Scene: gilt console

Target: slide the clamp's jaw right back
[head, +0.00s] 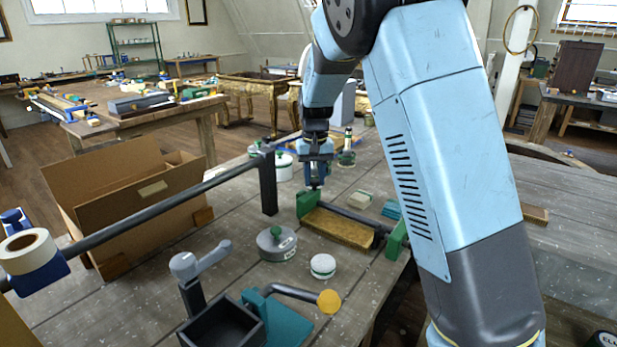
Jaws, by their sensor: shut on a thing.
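The clamp lies on the workbench in the head view: a dark bar (345,217) with a green jaw (306,204) at its far left end and another green jaw (397,241) at its near right end. A yellow-brown block (338,230) lies along the bar between the two jaws; I cannot tell whether both jaws touch it. My gripper (314,186) points down at the far left jaw and is shut on it. The fingertips are small, and the exact grip is hard to see.
An open cardboard box (130,205) stands at left. A long dark rail (165,205) crosses in front of it to a post (268,185). A grey lidded pot (277,244) and a white-green round tin (323,266) stand near the clamp. Small blocks (360,199) lie behind it.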

